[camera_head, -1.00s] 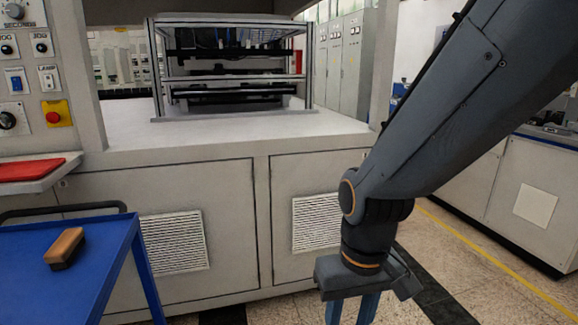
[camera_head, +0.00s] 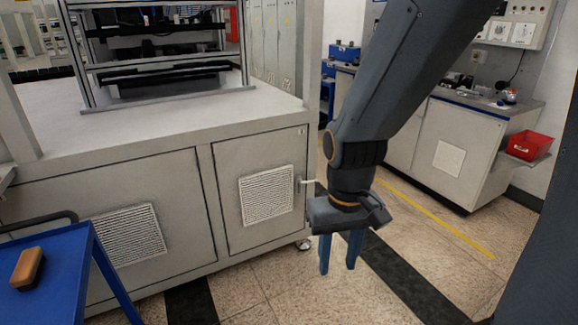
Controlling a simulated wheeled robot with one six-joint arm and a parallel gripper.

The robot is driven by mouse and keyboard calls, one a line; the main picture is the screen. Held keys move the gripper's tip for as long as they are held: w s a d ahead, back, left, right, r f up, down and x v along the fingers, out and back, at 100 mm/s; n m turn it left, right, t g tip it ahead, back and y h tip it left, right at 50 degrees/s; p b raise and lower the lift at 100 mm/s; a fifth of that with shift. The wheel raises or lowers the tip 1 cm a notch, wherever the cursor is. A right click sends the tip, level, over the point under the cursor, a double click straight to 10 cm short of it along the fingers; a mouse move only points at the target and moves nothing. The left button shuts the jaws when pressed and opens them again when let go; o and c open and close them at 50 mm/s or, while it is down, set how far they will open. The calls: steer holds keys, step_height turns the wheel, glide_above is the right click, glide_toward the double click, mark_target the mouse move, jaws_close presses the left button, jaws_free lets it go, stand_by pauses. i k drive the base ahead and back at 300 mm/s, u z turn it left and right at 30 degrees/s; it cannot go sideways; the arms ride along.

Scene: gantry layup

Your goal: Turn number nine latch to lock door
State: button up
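The bench cabinet has a light grey right-hand door (camera_head: 228,215) with a white louvred vent; it looks closed. A small pale latch handle (camera_head: 307,182) sticks out sideways at the door's right edge; I cannot read a number on it. My gripper (camera_head: 338,262) points down over the floor, to the right of and lower than the latch. Its two blue fingers are apart with nothing between them. It does not appear to touch the cabinet. The arm hides part of the floor behind it.
A blue cart (camera_head: 50,265) with a brown brush (camera_head: 27,268) stands at the lower left. A metal frame rack (camera_head: 150,50) stands on the bench. A second bench (camera_head: 440,150) with a red bin (camera_head: 530,145) is at the right. The floor between the benches is clear.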

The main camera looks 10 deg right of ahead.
mark_target(299, 181)
steer(key=k, duration=0.5)
steer(key=z, duration=0.65)
steer(key=i, duration=1.5)
steer(key=u, duration=0.05)
